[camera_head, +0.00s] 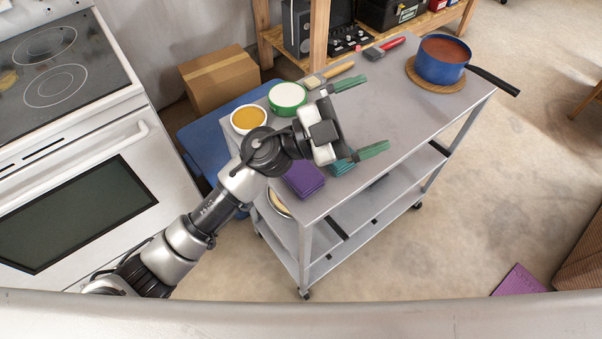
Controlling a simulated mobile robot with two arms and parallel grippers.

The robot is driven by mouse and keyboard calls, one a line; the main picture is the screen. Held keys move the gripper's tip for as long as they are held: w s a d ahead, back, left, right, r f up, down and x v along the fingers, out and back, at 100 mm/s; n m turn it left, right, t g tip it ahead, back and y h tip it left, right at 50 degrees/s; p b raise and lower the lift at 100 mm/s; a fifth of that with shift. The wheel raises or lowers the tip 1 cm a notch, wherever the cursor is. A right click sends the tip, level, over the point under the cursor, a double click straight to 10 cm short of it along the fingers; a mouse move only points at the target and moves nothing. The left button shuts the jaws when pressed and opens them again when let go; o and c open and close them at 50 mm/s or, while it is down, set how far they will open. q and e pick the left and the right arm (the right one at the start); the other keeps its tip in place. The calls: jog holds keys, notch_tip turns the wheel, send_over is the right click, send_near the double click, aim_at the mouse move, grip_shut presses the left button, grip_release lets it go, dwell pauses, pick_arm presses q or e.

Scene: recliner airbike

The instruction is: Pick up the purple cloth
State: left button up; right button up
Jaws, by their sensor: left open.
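A folded purple cloth (304,180) lies flat on the near left part of the grey metal cart's top (420,125). My right gripper is not in view.
A stove (90,130) is left. A flat purple item (518,281) lies on the floor.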

pick_arm(q)
jog(key=s+d+f+m+g+y, duration=0.2)
jog(key=s+d+m+g, duration=0.1)
jog(key=m+g, duration=0.25)
jog(key=n+t+y, duration=0.1)
jog(key=y, duration=1.9)
send_over(301, 171)
notch_tip(301, 171, down, 13)
jog(key=shift+f, duration=0.15)
jog(key=shift+f+p, duration=0.75)
jog(key=shift+f, duration=2.4)
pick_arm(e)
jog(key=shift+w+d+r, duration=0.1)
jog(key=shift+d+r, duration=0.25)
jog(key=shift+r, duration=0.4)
pick_arm(q)
jog(key=shift+c, duration=0.3)
